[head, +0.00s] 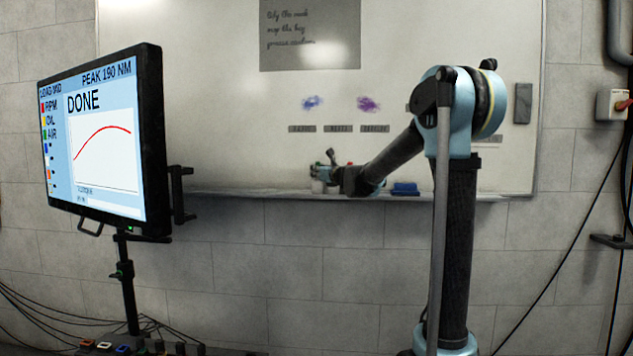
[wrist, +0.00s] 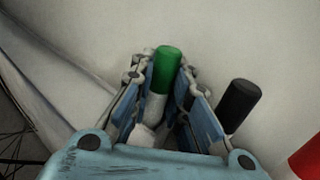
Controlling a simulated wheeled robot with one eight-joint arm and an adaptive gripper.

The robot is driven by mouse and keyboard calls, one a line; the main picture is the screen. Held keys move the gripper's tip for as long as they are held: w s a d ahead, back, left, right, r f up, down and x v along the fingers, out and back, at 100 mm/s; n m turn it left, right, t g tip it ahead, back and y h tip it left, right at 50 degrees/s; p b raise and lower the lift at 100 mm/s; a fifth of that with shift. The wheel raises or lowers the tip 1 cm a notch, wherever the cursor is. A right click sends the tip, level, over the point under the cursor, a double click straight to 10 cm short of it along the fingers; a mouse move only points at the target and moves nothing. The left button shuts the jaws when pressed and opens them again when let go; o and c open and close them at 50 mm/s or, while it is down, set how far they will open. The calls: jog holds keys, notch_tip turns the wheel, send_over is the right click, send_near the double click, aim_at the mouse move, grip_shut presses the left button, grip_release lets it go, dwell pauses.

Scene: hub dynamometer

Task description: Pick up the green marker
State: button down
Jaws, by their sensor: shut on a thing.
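The green marker (wrist: 166,70) shows in the wrist view, with a green cap and a white body. It stands between the two fingers of my gripper (wrist: 160,100), which are shut on it. The lower end of the marker is hidden by the gripper. In the head view my gripper (head: 325,178) is at the whiteboard tray, and the green marker is too small there to make out clearly.
A black-capped marker (wrist: 238,104) stands close to the right finger, and a red cap (wrist: 306,160) shows farther right. A blue eraser (head: 405,188) lies on the tray (head: 250,194). The whiteboard (head: 220,100) rises behind. A monitor (head: 108,140) stands at left.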

notch_tip(320, 180, up, 7)
jog(key=v, duration=1.8)
jog(key=shift+s, duration=0.1)
